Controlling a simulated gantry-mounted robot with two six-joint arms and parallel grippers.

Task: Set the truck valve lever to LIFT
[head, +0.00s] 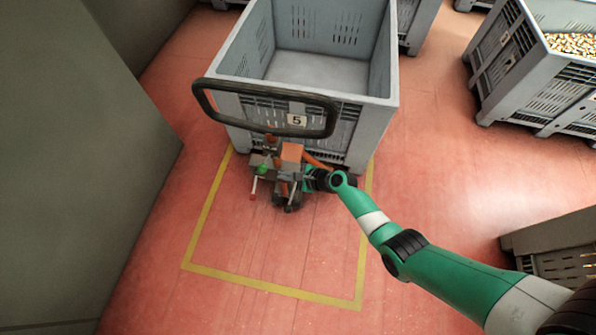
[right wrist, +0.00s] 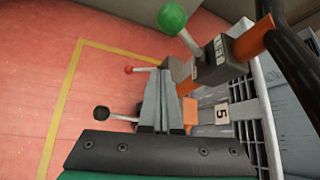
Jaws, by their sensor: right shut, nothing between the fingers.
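The pallet truck has a black loop handle (head: 265,108) and an orange column (head: 291,152). A lever with a green ball knob (right wrist: 172,18) rises from a dark block (right wrist: 215,62) with small pale labels; I cannot read them. The green knob also shows in the head view (head: 262,169). Below it are a red-knobbed lever (right wrist: 128,69) and a black-knobbed lever (right wrist: 101,113). My right gripper (right wrist: 162,75) is shut and empty, its tips just below the dark block and close to the red lever's inner end. I cannot tell whether they touch. My left gripper is out of view.
A grey crate (head: 232,95) marked 5 stands behind the truck handle. A yellow outline (head: 270,288) marks the red floor around the truck. A grey crate of corks (head: 492,75) stands at right. A dark greenish wall (head: 70,170) fills the left. The floor in front is clear.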

